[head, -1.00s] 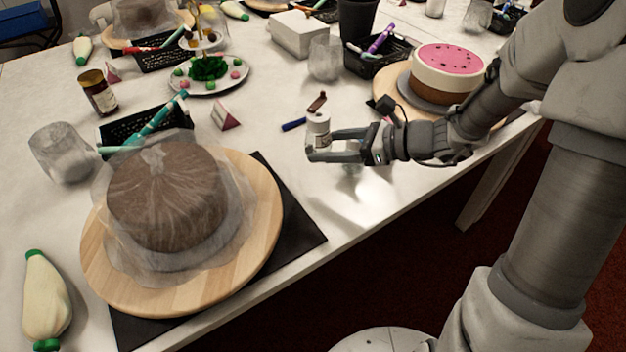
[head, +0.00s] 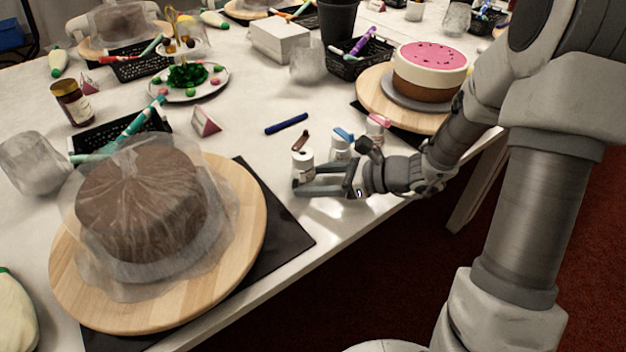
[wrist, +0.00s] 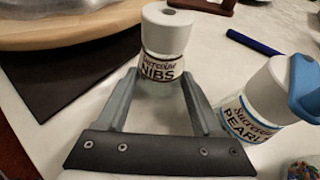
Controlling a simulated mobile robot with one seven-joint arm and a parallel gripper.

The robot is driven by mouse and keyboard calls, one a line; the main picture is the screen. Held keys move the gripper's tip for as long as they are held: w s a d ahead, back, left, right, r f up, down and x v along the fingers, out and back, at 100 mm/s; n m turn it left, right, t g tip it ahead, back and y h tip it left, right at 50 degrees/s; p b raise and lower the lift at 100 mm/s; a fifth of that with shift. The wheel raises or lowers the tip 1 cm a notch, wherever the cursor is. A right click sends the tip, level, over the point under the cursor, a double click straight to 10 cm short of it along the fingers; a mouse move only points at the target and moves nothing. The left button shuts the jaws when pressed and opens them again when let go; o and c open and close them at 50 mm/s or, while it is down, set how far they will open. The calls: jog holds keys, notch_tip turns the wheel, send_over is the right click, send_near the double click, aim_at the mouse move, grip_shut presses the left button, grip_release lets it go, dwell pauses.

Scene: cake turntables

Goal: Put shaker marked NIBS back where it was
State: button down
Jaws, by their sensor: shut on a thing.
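The NIBS shaker (head: 303,161) is a small clear jar with a white top and a label reading NIBS. It stands upright between the fingertips of my gripper (head: 302,184), which is shut on it. In the wrist view, the NIBS shaker (wrist: 163,62) sits between the two grey fingers of my gripper (wrist: 162,80), its label facing the camera. I cannot tell whether its base touches the table. A shaker marked PEARL, the label's end cut off (wrist: 250,108), with a blue cap, stands just right of the fingers; it also shows in the head view (head: 341,146).
A pink-capped shaker (head: 377,126) stands behind my gripper. A small brown piece (head: 300,139) is beyond the NIBS shaker, and a blue pen (head: 286,124) lies behind. A covered cake on a wooden turntable (head: 225,250) is left, on a black mat (head: 285,243). The table's front edge is close.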

jog(key=shift+c, duration=0.2)
grip_release()
jog(key=shift+f, duration=0.1)
jog(key=shift+d+r+p, duration=0.2)
jog(key=shift+r+p, duration=0.1)
jog(key=shift+r, duration=0.05)
jog(key=p+v, duration=0.3)
jog(key=v, duration=0.8)
jog(key=shift+s+d+p, duration=0.15)
jog(key=shift+d+p, duration=0.1)
jog(key=shift+p, duration=0.15)
